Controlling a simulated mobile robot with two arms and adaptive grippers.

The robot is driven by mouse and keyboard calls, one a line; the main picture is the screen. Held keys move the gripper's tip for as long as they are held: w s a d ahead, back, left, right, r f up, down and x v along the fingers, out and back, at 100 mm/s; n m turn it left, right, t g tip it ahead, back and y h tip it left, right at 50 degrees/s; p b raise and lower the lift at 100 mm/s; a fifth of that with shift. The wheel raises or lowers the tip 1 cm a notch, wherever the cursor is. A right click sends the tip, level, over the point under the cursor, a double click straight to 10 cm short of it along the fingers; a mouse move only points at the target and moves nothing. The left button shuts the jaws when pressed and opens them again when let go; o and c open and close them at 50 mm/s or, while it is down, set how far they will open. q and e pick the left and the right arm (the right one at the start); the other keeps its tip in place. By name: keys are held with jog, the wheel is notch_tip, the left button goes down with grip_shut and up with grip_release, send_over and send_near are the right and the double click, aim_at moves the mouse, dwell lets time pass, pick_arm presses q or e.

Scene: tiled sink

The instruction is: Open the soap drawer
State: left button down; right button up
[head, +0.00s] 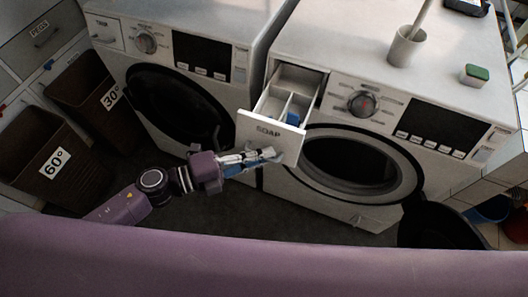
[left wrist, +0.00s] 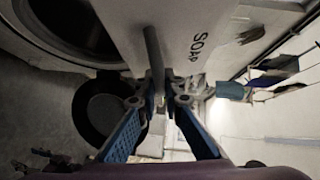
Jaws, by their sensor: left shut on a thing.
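The soap drawer (head: 257,130), with a white front lettered SOAP, stands pulled out of the right washing machine (head: 340,200) in the head view. Its inside shows white compartments and a blue piece (head: 293,118). My left gripper (head: 268,154) is at the drawer's front, just below the lettering. In the left wrist view the drawer front (left wrist: 203,25) carries a grey bar handle (left wrist: 152,45). My left gripper's fingertips (left wrist: 160,92) are shut on this handle's near end. The exact contact is partly hidden between the fingertips. My right gripper is not in view.
A second washing machine (head: 215,55) stands left, its drawer closed. Brown laundry bins (head: 50,155) stand at far left. A white cup (head: 405,48) and a green-topped sponge (head: 475,74) rest on the right machine. A dark round piece (head: 435,228) sticks out at lower right.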

pick_arm(q)
jog(key=c, duration=2.3)
grip_release()
jog(key=shift+c, duration=0.2)
jog(key=shift+a, duration=0.1)
jog(key=v, duration=1.2)
jog(key=shift+w, duration=0.1)
